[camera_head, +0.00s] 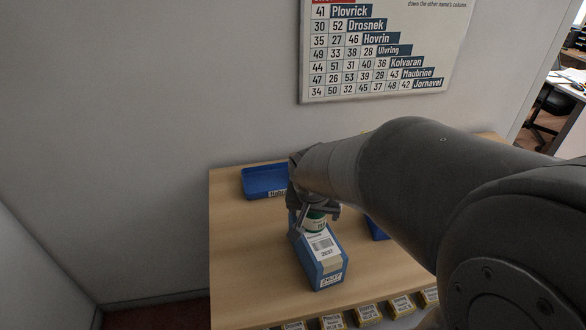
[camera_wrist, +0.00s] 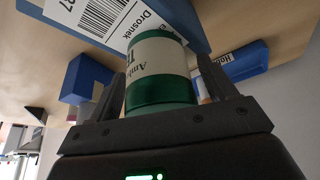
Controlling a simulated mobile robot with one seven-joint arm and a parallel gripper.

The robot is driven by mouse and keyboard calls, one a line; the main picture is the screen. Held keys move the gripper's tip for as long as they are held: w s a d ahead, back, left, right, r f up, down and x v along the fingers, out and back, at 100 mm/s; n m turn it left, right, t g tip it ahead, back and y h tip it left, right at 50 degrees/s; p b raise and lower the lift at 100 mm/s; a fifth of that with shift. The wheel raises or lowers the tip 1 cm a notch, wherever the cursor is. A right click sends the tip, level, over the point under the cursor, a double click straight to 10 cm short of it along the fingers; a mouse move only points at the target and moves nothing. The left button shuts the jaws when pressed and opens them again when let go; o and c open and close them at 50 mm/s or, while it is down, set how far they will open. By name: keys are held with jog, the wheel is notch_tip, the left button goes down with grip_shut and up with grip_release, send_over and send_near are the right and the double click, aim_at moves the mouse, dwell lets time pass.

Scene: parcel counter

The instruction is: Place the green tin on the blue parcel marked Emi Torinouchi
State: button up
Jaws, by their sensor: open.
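The green tin (camera_head: 315,222) with a cream label stands at the far end of the top of a blue parcel (camera_head: 318,262); the arm partly hides it. In the wrist view the tin (camera_wrist: 160,75) is between my fingers, in front of the blue parcel (camera_wrist: 190,20), whose label reads "Drosnek". The name Emi Torinouchi is not legible. My gripper (camera_head: 314,212) is open, one finger on each side of the tin; exact contact between tin and parcel is hidden.
A blue tray (camera_head: 265,181) with a name label lies at the back left of the wooden table (camera_head: 240,250). Another blue object (camera_head: 376,230) is partly hidden behind my arm. Several yellow-edged labels (camera_head: 368,312) line the front. A number chart (camera_head: 375,60) hangs on the wall. The table's left side is clear.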

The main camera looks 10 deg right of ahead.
jog(key=shift+r, duration=0.1)
jog(key=v, duration=1.2)
jog(key=s+n+t+y, duration=0.1)
jog(key=s+n, duration=0.3)
jog(key=s, duration=0.6)
jog(key=shift+d+f+n+t+y, duration=0.25)
jog(key=shift+f+n+t+y, duration=0.05)
jog(key=shift+f+y, duration=0.15)
dwell(0.4)
